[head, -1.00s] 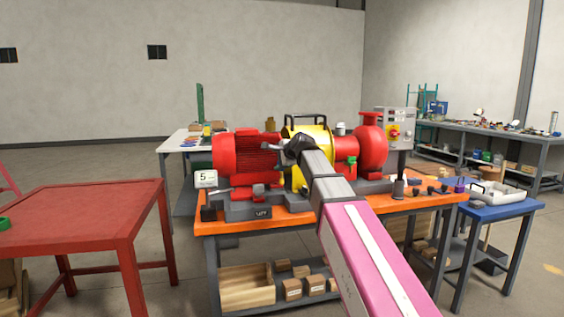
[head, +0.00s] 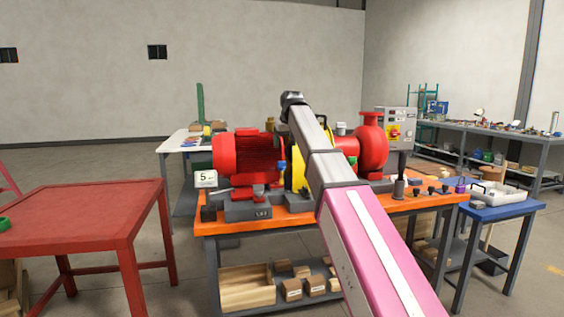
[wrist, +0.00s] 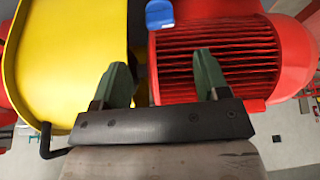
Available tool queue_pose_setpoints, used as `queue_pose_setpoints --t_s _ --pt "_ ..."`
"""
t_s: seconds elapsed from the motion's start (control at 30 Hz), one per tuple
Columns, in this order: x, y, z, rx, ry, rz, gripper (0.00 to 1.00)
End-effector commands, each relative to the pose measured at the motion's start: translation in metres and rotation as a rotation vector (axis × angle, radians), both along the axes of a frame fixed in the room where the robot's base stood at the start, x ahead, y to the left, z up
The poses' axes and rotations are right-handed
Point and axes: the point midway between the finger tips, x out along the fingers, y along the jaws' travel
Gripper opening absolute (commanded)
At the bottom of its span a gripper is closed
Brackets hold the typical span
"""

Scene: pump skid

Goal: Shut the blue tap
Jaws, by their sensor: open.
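The blue tap's handle (head: 282,165) shows as a small blue patch at the front of the pump skid, between the red motor and the yellow guard, close to my arm. In the wrist view a blue piece, the tap's handle (wrist: 159,14), stands at the top edge, ahead of and between my fingertips and apart from them. My gripper (wrist: 163,78) is open and empty, with its two green fingers spread. In the head view only the dark end of my arm shows above the skid; the fingers are hidden. The tap's body is not clear.
The red finned motor (wrist: 222,60) and the yellow guard (wrist: 60,60) lie close on either side of my fingers. The skid stands on an orange bench (head: 225,226). A green handle (head: 352,160) is right of my arm. A red table (head: 80,215) stands left.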

Motion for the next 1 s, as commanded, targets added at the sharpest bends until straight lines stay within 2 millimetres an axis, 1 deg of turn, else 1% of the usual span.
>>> queue_pose_setpoints --t_s 0.03,0.3,0.5,0.7,0.97,1.0 --pt "0.002 0.001 -0.008 0.001 0.001 -0.001 0.68" --pt "0.020 0.009 -0.052 0.002 0.001 -0.001 0.68" --pt "0.029 0.013 -0.076 0.002 0.000 -0.002 0.68" --pt "0.033 0.014 -0.086 0.003 -0.002 -0.002 0.68" --pt "0.033 0.014 -0.086 0.003 -0.003 -0.002 0.68" --pt "0.033 0.014 -0.086 0.003 -0.002 -0.002 0.58"
